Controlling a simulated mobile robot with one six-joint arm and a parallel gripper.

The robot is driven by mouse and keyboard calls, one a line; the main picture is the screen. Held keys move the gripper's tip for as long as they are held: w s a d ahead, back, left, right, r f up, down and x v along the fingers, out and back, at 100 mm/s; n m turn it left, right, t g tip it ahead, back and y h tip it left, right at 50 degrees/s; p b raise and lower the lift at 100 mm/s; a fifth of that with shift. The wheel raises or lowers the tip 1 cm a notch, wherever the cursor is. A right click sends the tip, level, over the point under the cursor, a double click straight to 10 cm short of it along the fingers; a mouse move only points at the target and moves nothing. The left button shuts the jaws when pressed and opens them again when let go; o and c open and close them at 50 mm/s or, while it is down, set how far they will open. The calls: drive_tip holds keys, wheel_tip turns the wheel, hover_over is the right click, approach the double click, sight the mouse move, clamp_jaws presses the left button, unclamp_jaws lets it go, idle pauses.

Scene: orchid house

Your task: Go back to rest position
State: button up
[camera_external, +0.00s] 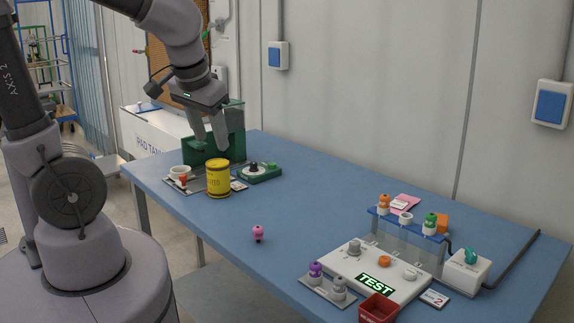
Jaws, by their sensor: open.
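My gripper (208,136) hangs from my arm at the upper left, fingers pointing down and spread apart. It is open, with nothing visible between the fingers. It is above the far left end of the blue table (300,190), just behind and above a yellow can (218,180). I cannot tell whether the fingertips touch anything. A green open box (236,120) stands behind the gripper, partly hidden by it.
A white test panel (375,268), bottle rack (405,222) and red tray (379,308) fill the right end.

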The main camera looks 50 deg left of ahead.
drive_tip(key=s+r+m+t, duration=0.1)
drive_tip(key=s+r+m, duration=0.1)
drive_tip(key=s+m, duration=0.5)
drive_tip(key=shift+d+r+t+h, duration=0.2)
drive_tip(key=shift+t+h, duration=0.1)
drive_tip(key=shift+t, duration=0.1)
